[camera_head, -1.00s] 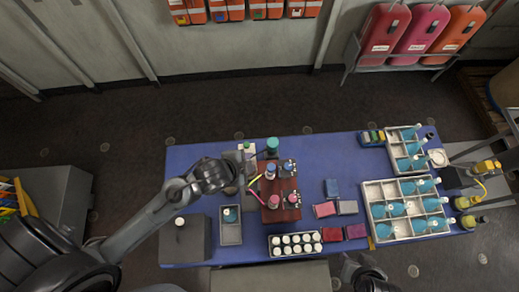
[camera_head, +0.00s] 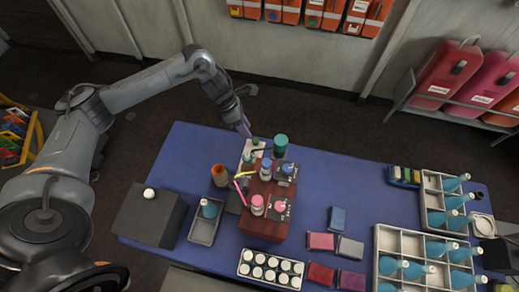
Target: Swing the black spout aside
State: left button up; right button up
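My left gripper (camera_head: 244,129) points down at the far edge of the blue table, close to a small green-capped item (camera_head: 255,142). Its fingers are small and seen edge-on, so I cannot tell whether they are open. A thin black piece, apparently the black spout (camera_head: 263,150), runs left from below a teal cylinder (camera_head: 281,144) at the back of a reddish-brown block (camera_head: 262,226). The fingertips are just left of and behind it; contact cannot be made out. My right gripper is out of view.
The block carries pink-topped (camera_head: 257,204) and blue-topped (camera_head: 266,168) pieces, with yellow and pink sticks beside it. An orange-brown bottle (camera_head: 219,175), a grey tray (camera_head: 205,222) and a dark box (camera_head: 150,217) stand left. The far left of the blue table (camera_head: 187,150) is clear.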

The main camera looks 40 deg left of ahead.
pick_arm(q)
jog(key=x, duration=1)
jog(key=shift+f, duration=0.15)
jog(key=shift+c, duration=0.2)
jog(key=shift+d, duration=0.1)
grip_shut()
dwell(1.0)
